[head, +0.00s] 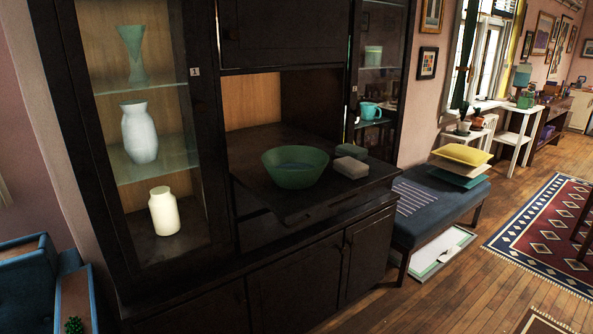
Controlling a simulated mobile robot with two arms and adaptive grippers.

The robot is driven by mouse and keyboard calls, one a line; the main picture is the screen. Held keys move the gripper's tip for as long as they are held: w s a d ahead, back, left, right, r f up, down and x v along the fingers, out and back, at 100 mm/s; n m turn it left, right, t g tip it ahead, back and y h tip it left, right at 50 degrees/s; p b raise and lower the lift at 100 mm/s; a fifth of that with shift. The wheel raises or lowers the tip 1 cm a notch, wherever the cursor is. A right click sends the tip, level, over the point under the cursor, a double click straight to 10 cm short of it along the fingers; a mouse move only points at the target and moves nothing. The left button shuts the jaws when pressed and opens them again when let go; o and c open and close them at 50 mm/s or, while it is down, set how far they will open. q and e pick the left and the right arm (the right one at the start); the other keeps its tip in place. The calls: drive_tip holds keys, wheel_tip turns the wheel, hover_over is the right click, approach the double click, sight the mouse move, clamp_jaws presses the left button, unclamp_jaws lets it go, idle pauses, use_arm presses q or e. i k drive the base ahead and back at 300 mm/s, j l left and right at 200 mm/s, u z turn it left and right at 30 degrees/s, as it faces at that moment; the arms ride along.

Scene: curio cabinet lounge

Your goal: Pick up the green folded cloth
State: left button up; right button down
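Two small folded-looking items lie on the dark pull-out shelf (325,201) of the cabinet, right of a green bowl (295,168). The one behind is dull grey-green and looks like the green folded cloth (351,151). The one in front is a paler grey folded item (350,168). The two sit close together; I cannot tell whether they touch. Neither of my grippers shows in the head view.
Glass doors on the left cover vases (139,133) and a cream jar (164,211). A teal mug (370,111) stands behind the right glass. A blue bench (432,205) with stacked cushions (462,154) stands right of the cabinet. Wood floor (440,300) is clear in front.

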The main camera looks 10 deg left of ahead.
sight(360, 153)
drive_tip(key=i+l, duration=0.15)
drive_tip(key=l, duration=0.2)
drive_tip(key=i+l, duration=0.1)
drive_tip(key=l, duration=0.2)
drive_tip(key=i+l, duration=0.15)
drive_tip(key=l, duration=0.2)
drive_tip(key=i+l, duration=0.1)
drive_tip(key=l, duration=0.25)
drive_tip(key=z, duration=0.05)
